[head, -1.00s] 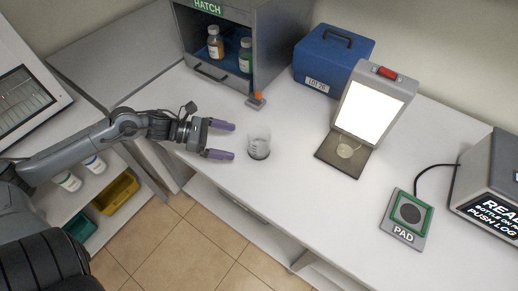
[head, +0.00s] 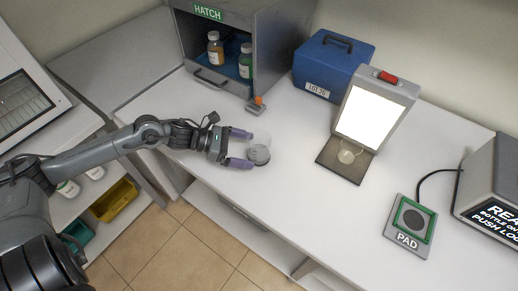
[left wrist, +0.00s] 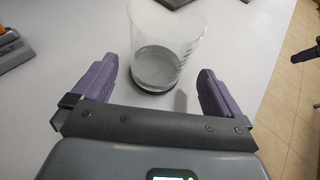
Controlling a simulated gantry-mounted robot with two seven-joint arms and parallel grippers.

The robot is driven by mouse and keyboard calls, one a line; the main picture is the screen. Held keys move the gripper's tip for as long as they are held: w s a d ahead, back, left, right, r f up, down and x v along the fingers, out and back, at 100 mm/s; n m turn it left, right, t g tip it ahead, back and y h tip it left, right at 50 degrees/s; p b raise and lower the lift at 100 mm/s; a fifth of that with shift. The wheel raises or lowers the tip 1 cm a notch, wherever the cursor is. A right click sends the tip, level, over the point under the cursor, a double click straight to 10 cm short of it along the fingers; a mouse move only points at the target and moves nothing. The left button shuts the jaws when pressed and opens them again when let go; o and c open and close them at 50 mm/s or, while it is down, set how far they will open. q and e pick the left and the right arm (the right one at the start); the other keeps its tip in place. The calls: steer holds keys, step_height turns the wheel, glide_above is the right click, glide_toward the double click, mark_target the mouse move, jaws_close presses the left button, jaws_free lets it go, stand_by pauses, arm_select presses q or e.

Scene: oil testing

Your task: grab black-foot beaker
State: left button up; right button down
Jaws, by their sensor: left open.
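The clear beaker (head: 260,150) with a dark foot stands upright on the white bench, left of the light box. It also shows in the left wrist view (left wrist: 165,50), with its dark base (left wrist: 155,68) between and just ahead of the fingertips. My left gripper (head: 242,148) is open, with its two purple fingers pointing at the beaker. In the left wrist view the left gripper (left wrist: 158,80) has a finger on either side of the beaker's lower part, with visible gaps to both.
An open hatch cabinet (head: 268,45) with bottles stands behind the beaker. A small grey block with an orange part (head: 257,104) lies near it. A blue box (head: 333,65), a lit panel stand (head: 369,115) and a pad (head: 410,225) are to the right. The bench's front edge is close.

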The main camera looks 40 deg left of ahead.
mark_target(259, 151)
arm_select(q)
steer(key=shift+p+x, duration=0.35)
steer(key=shift+x, duration=2.05)
steer(key=shift+a, duration=0.1)
steer(key=shift+c, duration=0.3)
steer(key=shift+w, duration=0.1)
steer(key=c, duration=1.1)
steer(key=shift+r, duration=0.2)
